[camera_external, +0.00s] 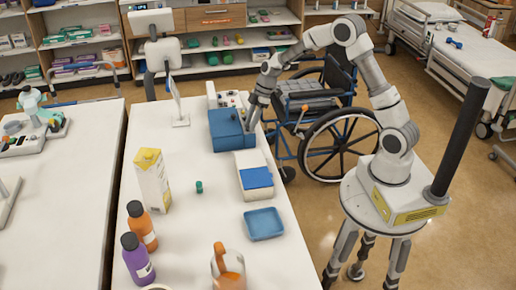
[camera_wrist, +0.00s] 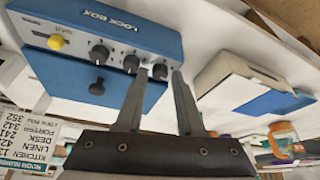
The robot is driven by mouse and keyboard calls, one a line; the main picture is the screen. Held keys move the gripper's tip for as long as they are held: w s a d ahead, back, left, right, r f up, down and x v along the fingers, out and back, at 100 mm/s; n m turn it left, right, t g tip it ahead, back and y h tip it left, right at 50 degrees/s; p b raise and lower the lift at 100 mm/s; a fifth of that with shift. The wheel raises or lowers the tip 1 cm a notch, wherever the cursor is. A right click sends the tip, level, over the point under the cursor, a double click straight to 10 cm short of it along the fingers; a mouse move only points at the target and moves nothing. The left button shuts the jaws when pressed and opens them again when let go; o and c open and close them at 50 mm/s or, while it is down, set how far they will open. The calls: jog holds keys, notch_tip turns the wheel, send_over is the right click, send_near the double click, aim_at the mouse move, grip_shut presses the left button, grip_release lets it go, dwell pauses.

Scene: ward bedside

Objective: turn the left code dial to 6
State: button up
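The blue lock box (camera_external: 228,128) stands at the far end of the white table. The dial settings are too small to read. My gripper (camera_wrist: 160,74) is open, its fingertips apart near the right dial; whether they touch it I cannot tell. The left dial is clear of the fingers. In the external view my gripper (camera_external: 249,125) is at the box's right side.
A yellow button (camera_wrist: 55,42) and a dark knob (camera_wrist: 97,88) are on the box. A sign (camera_wrist: 45,147) lists names and numbers. A white box with a blue panel (camera_external: 256,178) and a blue tray (camera_external: 264,223) are nearby. A carton (camera_external: 152,180) and bottles stand farther left. A wheelchair (camera_external: 335,120) is beyond.

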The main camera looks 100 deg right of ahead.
jog(key=n+p, duration=0.1)
jog(key=n+y+p, duration=0.1)
jog(key=n+p, duration=0.1)
jog(key=n+g+p, duration=0.1)
jog(key=n+p, duration=0.1)
jog(key=shift+w+d+r+y, duration=0.15)
jog(key=shift+d+r+y, duration=0.1)
jog(key=shift+y, duration=0.15)
jog(key=shift+d+r+n, duration=0.1)
jog(key=shift+r+n, duration=0.05)
jog(key=shift+n, duration=0.35)
jog(key=w+a+v, duration=0.1)
jog(key=v, duration=2.1)
jog(key=shift+r, duration=0.5)
jog(key=shift+w+a, duration=0.1)
jog(key=shift+w, duration=0.05)
